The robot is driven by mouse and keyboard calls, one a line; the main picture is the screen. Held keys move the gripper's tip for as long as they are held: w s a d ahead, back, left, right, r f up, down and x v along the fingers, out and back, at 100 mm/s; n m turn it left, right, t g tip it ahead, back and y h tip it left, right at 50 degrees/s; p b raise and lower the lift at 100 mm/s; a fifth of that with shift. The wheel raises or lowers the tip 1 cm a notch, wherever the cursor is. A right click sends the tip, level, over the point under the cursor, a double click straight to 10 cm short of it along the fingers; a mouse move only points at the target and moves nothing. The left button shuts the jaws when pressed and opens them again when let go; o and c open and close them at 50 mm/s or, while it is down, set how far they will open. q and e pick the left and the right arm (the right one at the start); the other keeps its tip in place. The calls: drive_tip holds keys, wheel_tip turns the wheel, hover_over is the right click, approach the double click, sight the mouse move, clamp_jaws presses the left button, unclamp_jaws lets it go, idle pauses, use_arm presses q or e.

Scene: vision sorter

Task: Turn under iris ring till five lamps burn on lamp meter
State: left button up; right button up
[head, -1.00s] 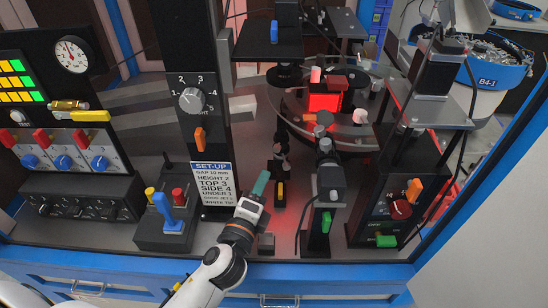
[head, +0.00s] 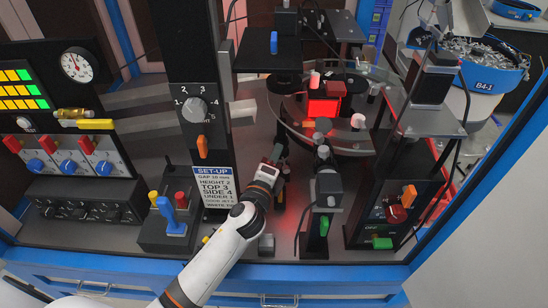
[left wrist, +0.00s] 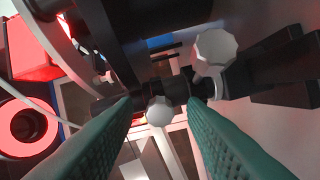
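My left gripper (head: 278,157) reaches in from the front to the dark upright unit at the middle of the bench, largely hiding it. In the left wrist view its two green fingers (left wrist: 163,108) are apart. A black barrel with a pale small knob (left wrist: 160,112) and a larger pale knob (left wrist: 214,48) lies beyond and between them. Contact cannot be told, and I cannot tell which part is the iris ring. The lamp meter (head: 22,91), at the far left, shows three rows of yellow and green lamps, cut off by the picture edge. My right gripper is not in view.
A second black camera unit (head: 328,187) stands close to the right of my left gripper. A glass disc carries small parts beside a red-lit box (head: 322,107). The set-up card (head: 214,187) is on the column at left. A blue joystick (head: 170,214) stands farther left.

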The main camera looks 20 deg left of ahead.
use_arm(q)
clamp_jaws()
drive_tip(key=shift+a+m+h+p, duration=0.3)
drive_tip(key=shift+m+h+p, duration=0.1)
drive_tip(key=shift+h+p, duration=0.15)
drive_tip(key=shift+o, duration=0.5)
unclamp_jaws()
